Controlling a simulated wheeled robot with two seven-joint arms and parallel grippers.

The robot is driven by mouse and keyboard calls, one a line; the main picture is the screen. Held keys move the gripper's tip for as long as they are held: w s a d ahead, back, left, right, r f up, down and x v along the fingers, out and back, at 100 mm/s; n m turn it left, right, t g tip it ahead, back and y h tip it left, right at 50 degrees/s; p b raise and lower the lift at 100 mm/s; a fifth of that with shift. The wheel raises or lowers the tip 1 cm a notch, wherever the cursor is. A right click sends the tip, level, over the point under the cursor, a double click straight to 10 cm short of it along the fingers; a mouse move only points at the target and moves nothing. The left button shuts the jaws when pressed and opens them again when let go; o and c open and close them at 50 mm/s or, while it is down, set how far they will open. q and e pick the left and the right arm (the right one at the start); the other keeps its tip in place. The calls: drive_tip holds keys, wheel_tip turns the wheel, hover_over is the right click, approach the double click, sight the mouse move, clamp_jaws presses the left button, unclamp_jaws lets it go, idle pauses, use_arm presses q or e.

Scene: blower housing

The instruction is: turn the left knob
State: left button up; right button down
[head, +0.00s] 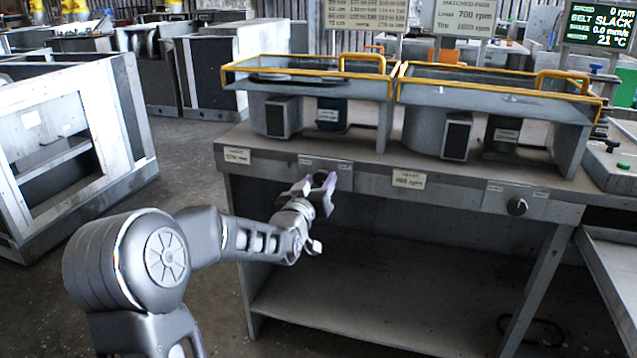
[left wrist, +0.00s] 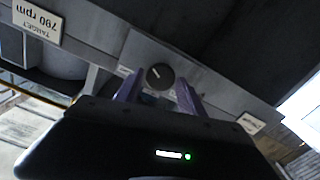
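The left knob (left wrist: 160,76) is round and dark with a pale pointer line, set in the bench's front panel. In the left wrist view, which is turned over, it shows between my two fingers. In the head view it is hidden behind my left gripper (head: 318,184), which is at the left part of the front panel. My left gripper (left wrist: 157,88) is open, with one purple-grey finger on each side of the knob and gaps visible. Whether the fingertips reach past the knob's face is unclear. My right gripper is not in view.
A second dark knob (head: 517,206) sits on the panel's right part. Target labels flank the left knob, one between the knobs (head: 409,180). Two yellow-railed housings (head: 310,75) stand on the bench. A screen (head: 600,25) reads 0 rpm, belt slack. A lower shelf (head: 350,302) lies beneath.

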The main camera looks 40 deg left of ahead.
use_arm(q)
clamp_jaws()
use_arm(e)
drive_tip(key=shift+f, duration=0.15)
use_arm(q)
drive_tip(key=shift+f+m+b, duration=0.15)
drive_tip(key=shift+m+b, duration=1.05)
drive_tip(key=shift+b, duration=0.15)
drive_tip(key=m+b, duration=0.2)
drive_tip(key=m, duration=0.1)
drive_tip(key=shift+d, duration=0.1)
drive_tip(key=m+b, duration=0.1)
drive_tip(key=m, duration=0.2)
drive_tip(key=shift+m+b, duration=0.5)
drive_tip(key=shift+m, duration=1.3)
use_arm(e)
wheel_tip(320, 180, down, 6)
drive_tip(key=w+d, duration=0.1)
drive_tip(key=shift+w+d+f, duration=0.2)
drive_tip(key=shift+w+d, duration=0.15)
